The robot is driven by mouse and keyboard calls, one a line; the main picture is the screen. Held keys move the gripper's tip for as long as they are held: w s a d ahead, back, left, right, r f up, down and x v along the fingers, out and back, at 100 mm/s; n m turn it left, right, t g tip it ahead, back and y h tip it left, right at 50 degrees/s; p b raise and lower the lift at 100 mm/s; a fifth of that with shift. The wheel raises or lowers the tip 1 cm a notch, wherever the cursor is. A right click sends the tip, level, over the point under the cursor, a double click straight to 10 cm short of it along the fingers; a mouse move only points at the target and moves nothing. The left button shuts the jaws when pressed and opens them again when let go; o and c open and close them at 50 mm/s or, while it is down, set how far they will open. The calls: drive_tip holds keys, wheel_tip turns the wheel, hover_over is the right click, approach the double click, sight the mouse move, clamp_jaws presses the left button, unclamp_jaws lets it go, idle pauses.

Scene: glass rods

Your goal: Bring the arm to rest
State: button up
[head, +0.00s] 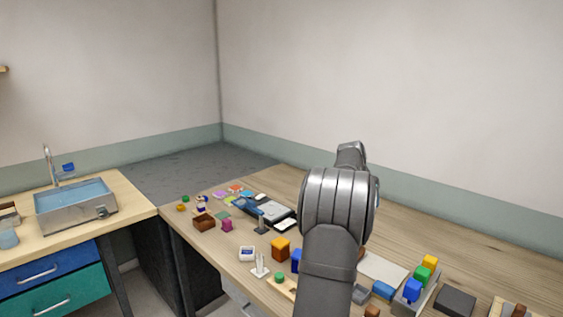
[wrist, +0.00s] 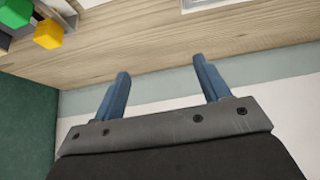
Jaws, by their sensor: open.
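My gripper (wrist: 162,88) shows in the wrist view with its two blue fingers wide apart and nothing between them. It is above or beside the wooden table (wrist: 150,45), facing the table's edge and the pale wall. In the head view my grey arm rises over the table (head: 459,250) and hides part of it. The fingers are hidden there behind the arm.
A rack with green, yellow and blue blocks (head: 412,289) stands right of my arm. A dark block (head: 455,301) lies beside it. An orange block (head: 280,248) and several small items lie to the left. A sink (head: 75,206) stands on the left counter. The table's back right is clear.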

drive_tip(key=w+a+f, duration=0.3)
drive_tip(key=w+f, duration=0.2)
drive_tip(key=w+a+f, duration=0.2)
drive_tip(key=w+f, duration=0.1)
drive_tip(key=shift+a+f, duration=0.2)
drive_tip(key=shift+a, duration=0.15)
drive_tip(key=shift+f, duration=0.45)
